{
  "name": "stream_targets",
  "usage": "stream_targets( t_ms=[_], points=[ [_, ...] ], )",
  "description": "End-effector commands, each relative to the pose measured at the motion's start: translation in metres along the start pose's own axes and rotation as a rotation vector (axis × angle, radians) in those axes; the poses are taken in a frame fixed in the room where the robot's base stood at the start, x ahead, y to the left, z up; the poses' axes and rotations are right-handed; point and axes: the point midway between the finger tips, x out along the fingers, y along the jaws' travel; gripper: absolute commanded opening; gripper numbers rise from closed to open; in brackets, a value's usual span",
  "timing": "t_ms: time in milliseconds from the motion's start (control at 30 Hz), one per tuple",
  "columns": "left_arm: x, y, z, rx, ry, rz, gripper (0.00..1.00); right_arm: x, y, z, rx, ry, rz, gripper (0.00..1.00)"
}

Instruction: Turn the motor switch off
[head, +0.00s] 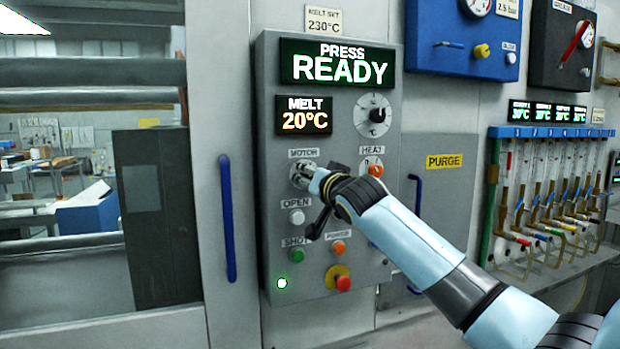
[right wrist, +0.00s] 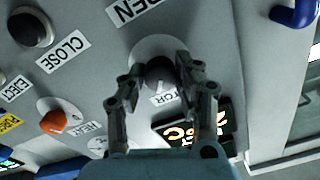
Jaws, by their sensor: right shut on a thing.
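The motor switch (right wrist: 160,70) is a dark knob on a pale round plate. In the right wrist view it sits between the fingers of my right gripper (right wrist: 157,86), which is shut on it. In the head view the motor switch's round plate (head: 302,175) shows under the MOTOR label, and my right gripper (head: 312,176) reaches it from the right and hides most of the knob. The knob's exact turn position cannot be told. The panel display (head: 338,64) reads PRESS READY, and the melt display (head: 304,116) reads 20°C. My left gripper is not in view.
The orange heat switch (head: 372,168) is right of the motor switch. A blue handle (head: 227,218) stands left of the panel.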

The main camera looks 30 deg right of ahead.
Motion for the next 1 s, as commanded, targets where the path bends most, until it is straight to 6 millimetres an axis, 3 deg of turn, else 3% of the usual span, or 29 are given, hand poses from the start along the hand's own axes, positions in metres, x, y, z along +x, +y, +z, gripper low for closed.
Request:
stream_targets(
  t_ms=[367,1000],
  points=[
    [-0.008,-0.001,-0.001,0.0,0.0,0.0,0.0,0.0,-0.001,-0.002,-0.11,-0.003,0.002,0.0],
    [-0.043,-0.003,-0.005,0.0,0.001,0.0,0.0,0.0,-0.002,-0.003,-0.687,-0.018,0.009,0.0]
  ],
)
